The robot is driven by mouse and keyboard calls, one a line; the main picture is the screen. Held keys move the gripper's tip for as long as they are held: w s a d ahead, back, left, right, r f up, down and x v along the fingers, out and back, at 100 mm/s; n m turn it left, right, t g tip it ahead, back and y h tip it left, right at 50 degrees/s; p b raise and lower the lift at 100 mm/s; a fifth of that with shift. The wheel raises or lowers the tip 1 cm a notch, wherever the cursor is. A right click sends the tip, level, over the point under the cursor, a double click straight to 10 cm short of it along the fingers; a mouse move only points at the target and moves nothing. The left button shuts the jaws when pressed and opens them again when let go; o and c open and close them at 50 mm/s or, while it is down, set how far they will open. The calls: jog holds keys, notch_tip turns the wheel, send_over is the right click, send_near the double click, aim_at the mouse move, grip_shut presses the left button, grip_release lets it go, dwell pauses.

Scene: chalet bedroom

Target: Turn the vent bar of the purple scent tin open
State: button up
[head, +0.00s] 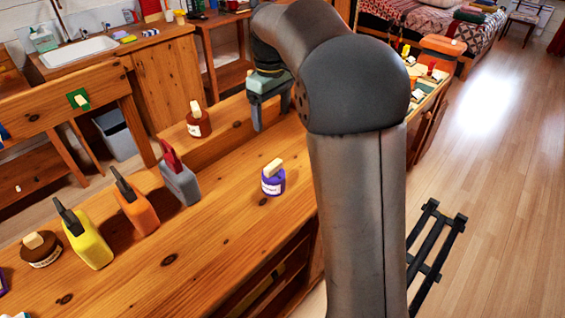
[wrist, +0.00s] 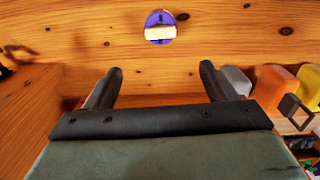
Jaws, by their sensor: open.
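The purple scent tin (head: 273,181) stands upright on the wooden bench top, with a white label on its side and a cream vent bar (head: 273,167) across its top. In the wrist view the tin (wrist: 160,17) is seen from above, beyond my fingertips near the top edge, with its vent bar (wrist: 160,33) lying roughly left to right. My gripper (head: 270,118) is above the bench, behind the tin in the head view. It also shows in the wrist view (wrist: 160,72), its fingers apart with nothing between them. It does not touch the tin.
A brown tin (head: 198,122) with a cream bar stands on a ledge at the back. Grey (head: 180,184), orange (head: 136,208) and yellow (head: 86,238) containers stand left of the purple tin, with another brown tin (head: 41,248) beyond. Bench room around the purple tin is clear.

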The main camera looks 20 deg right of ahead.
aim_at(273, 164)
notch_tip(273, 164, down, 17)
jog(key=shift+f, duration=0.1)
dwell(0.3)
